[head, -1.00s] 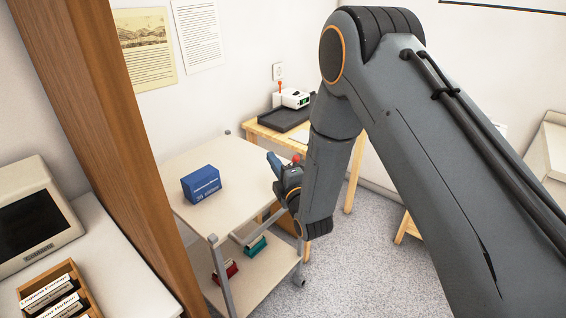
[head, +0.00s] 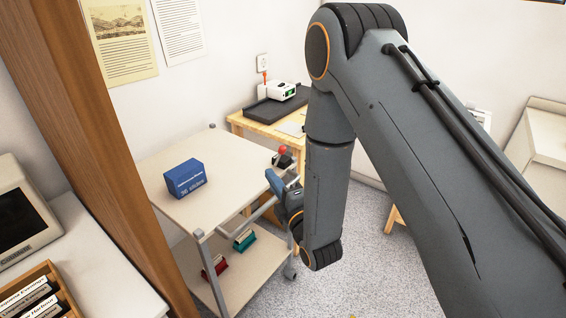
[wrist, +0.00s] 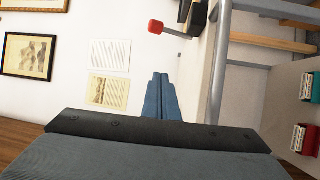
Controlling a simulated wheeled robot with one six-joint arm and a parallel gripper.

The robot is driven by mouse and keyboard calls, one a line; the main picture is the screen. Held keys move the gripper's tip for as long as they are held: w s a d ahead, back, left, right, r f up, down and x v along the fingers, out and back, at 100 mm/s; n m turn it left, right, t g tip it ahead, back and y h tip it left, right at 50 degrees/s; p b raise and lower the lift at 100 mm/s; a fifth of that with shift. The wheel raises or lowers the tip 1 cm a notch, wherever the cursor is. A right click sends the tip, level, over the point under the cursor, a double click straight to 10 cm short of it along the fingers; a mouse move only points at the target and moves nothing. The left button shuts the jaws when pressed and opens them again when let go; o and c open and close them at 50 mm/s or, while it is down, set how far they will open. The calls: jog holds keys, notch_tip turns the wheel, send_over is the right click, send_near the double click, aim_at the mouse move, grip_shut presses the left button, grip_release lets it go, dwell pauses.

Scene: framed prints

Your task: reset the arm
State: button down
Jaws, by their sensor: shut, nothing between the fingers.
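My arm comes down from the upper right in the head view, its lower link hanging nearly vertical. My gripper (head: 272,183) is at the right edge of the cart (head: 218,205), with its blue fingers near the top shelf's level. In the wrist view my gripper (wrist: 162,92) shows its blue fingers together with nothing between them. A blue box (head: 186,179) stands on the cart's top shelf, left of and apart from my gripper. Part of the gripper's body is hidden by the wrist in the head view.
A red-topped object (head: 283,157) stands behind my gripper. A wooden table (head: 240,124) with a white device (head: 281,91) is behind. Red (head: 215,266) and teal (head: 244,239) items lie on the cart's lower shelf. A wooden post (head: 95,150) stands left.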

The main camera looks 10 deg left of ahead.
jog(key=w+d+m+g+h, duration=0.2)
jog(key=d+m+g+h, duration=0.3)
jog(key=d+m+h, duration=1.05)
jog(key=s+d+r+m+g+y, duration=0.1)
jog(key=s+d+m+g, duration=0.3)
jog(key=s+d, duration=0.6)
jog(key=s+d+r+m+g+y, duration=0.2)
jog(key=s+d+r+m+g, duration=0.2)
jog(key=s+d, duration=0.6)
jog(key=s+m+g, duration=0.1)
jog(key=s+m, duration=0.1)
jog(key=s, duration=0.2)
jog(key=shift+d+r+g, duration=0.3)
jog(key=shift+r, duration=0.05)
jog(key=shift+s+y, duration=0.1)
jog(key=shift+y, duration=0.15)
